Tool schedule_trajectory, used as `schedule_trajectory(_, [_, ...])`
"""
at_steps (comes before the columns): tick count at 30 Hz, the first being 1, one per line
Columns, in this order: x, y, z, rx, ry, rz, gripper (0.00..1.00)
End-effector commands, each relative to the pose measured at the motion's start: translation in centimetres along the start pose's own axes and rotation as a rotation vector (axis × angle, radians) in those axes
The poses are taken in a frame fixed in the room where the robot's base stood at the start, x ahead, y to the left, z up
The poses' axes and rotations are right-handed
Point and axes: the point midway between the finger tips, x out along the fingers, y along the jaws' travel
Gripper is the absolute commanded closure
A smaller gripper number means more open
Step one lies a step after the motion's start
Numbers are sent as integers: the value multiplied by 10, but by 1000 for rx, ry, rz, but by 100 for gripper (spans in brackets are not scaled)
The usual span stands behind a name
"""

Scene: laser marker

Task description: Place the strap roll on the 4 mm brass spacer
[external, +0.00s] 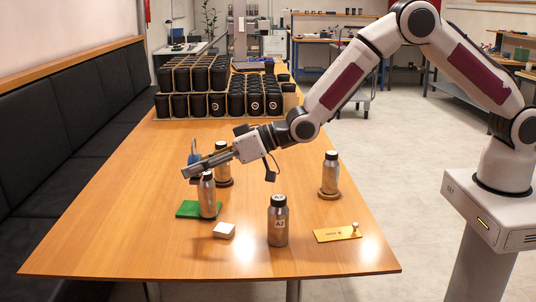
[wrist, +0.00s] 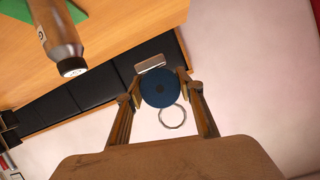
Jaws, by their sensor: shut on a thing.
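My gripper (external: 190,171) reaches out to the left above the table, near the bottle on the green mat. In the wrist view its two fingers (wrist: 159,90) are shut on a round dark blue disc, which looks like the strap roll (wrist: 158,86). A thin metal ring hangs at the roll's lower edge and a small metal piece shows above it. In the external view a bit of blue, likely the roll (external: 194,157), shows at the fingers, mostly hidden. A flat brass plate, likely the 4 mm brass spacer (external: 333,235), lies on the table at the right, with a small knob at one end.
Metal bottles stand on the table: one on a green mat (external: 188,209), one marked A2 (external: 278,223), two on brown round bases. A white block (external: 224,230) lies at the front. Black canisters (external: 217,104) fill the back. A bench (external: 60,120) runs along the left.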

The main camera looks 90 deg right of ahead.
Motion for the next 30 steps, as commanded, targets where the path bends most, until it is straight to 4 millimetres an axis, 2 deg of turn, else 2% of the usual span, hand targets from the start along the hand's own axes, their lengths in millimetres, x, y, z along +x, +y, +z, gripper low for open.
schedule_trajectory(17, [-37, 44, 3, -49, -25, -118, 86])
schedule_trajectory(30, [-86, 67, 26, -110, -59, -268, 86])
